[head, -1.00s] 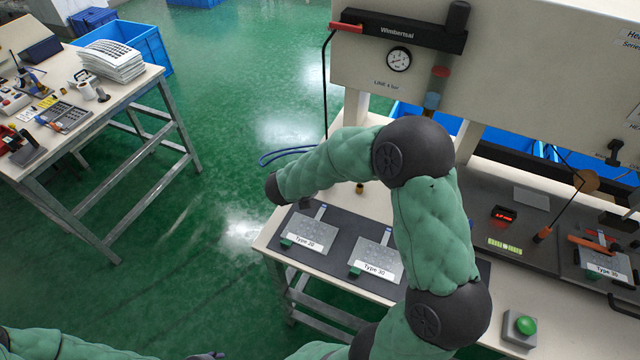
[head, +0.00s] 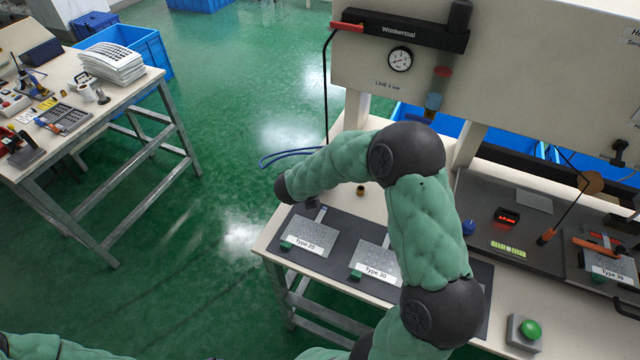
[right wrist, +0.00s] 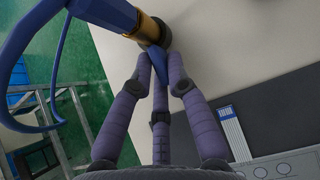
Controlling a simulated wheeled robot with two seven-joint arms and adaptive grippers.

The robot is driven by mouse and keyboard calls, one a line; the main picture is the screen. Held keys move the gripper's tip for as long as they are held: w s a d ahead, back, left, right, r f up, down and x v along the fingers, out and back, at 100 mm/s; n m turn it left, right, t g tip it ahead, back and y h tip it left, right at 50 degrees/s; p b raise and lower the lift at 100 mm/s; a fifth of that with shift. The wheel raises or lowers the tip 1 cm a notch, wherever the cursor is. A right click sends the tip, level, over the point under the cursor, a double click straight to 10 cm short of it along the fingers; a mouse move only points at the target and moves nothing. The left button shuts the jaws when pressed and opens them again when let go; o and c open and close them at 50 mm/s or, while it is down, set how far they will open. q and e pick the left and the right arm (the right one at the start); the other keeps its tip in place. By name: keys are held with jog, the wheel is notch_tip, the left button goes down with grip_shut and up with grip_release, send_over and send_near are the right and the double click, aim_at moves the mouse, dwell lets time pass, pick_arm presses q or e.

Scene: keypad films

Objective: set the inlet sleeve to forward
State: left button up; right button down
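In the right wrist view, a gold-coloured sleeve (right wrist: 147,27) sits at the end of a thick blue hose or tube (right wrist: 105,12), against a dark round fitting (right wrist: 163,33). I cannot read its setting. My right gripper (right wrist: 159,58) has its purple fingers close together just below the sleeve, around or beside a small blue part (right wrist: 158,70). I cannot tell whether they grip it. In the head view my right arm reaches over the bench's left end, and its gripper is not clearly visible. My left gripper is out of view.
The bench (head: 274,240) carries a dark mat with Type 20 (head: 305,243) and Type 30 (head: 375,275) plates. A gauge (head: 400,59) is on the panel above. A green button (head: 530,329) stands at front right. Blue hose (head: 285,158) loops off the bench's back left.

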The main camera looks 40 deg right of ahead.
jog(key=shift+r+p, duration=0.6)
jog(key=shift+r, duration=0.2)
jog(key=shift+w+d, duration=0.1)
jog(key=c, duration=1.5)
grip_release()
jog(key=shift+r, duration=0.1)
jog(key=v, duration=1.2)
